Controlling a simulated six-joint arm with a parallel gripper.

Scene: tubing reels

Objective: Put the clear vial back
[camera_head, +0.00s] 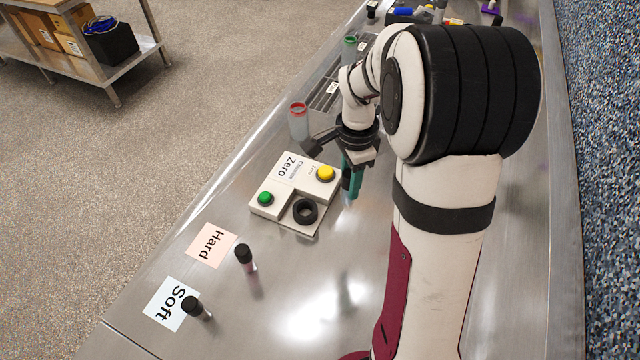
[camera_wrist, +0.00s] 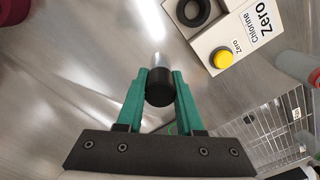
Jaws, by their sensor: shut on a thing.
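My gripper (camera_head: 351,182) is over the steel bench, to the right of the chlorine meter. It is pointing down. In the wrist view the green fingers of my gripper (camera_wrist: 160,82) are shut on the black cap of the clear vial (camera_wrist: 158,61). The clear glass shows beyond the fingertips. In the head view only a small pale end of the clear vial (camera_head: 349,199) shows below the fingers. I cannot tell whether its base touches the bench.
The chlorine meter (camera_head: 283,212) has a dark round socket, a green button and a yellow button. Two black-capped vials stand by the Hard (camera_head: 212,245) and Soft (camera_head: 170,303) cards. A red-rimmed container (camera_head: 299,124) and a dark wire rack (camera_head: 326,94) are behind the meter.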

